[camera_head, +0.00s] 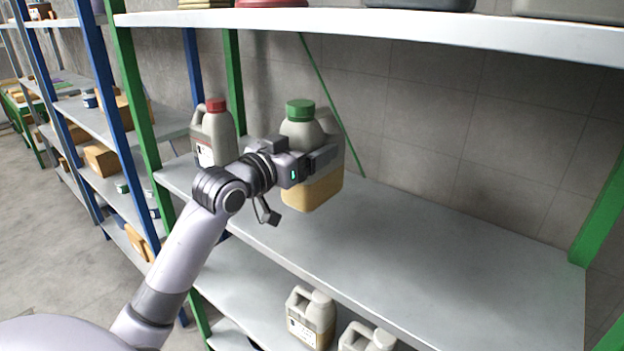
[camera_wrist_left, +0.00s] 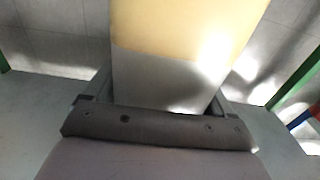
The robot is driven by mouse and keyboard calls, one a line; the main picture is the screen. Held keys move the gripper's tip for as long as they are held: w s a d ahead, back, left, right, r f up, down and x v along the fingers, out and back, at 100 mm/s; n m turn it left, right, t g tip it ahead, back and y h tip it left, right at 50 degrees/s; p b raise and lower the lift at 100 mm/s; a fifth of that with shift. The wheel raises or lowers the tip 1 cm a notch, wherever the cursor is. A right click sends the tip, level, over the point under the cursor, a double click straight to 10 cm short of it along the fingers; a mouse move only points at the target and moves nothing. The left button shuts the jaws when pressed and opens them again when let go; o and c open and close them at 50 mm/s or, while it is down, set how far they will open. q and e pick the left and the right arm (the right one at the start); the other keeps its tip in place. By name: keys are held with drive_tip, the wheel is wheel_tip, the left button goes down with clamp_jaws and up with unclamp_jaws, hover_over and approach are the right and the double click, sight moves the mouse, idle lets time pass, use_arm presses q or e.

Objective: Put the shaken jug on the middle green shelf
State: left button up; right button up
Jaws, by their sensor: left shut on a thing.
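A grey jug with a green cap (camera_head: 313,190) and a yellowish lower part is held by my left gripper (camera_head: 322,157) over the middle shelf (camera_head: 400,245) of the green-post rack. The jug is upright or nearly so in the head view. I cannot tell whether its base touches the shelf. In the left wrist view the jug (camera_wrist_left: 180,65) fills the space between the fingers, which are shut on it. My right gripper is in neither view.
A grey jug with a red cap (camera_head: 214,135) stands at the left end of the same shelf. Two jugs, one of them here (camera_head: 311,318), stand on the shelf below. The upper shelf (camera_head: 400,24) hangs above. The middle shelf's right part is bare.

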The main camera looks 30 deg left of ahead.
use_arm(q)
drive_tip(key=shift+f, duration=2.45)
drive_tip(key=shift+f, duration=0.15)
drive_tip(key=o, duration=1.5)
drive_tip(key=shift+f, duration=0.15)
drive_tip(key=shift+s, duration=0.1)
drive_tip(key=s+b, duration=0.2)
drive_tip(key=s, duration=0.9)
drive_tip(key=shift+s+a, duration=0.4)
drive_tip(key=shift+a, duration=0.05)
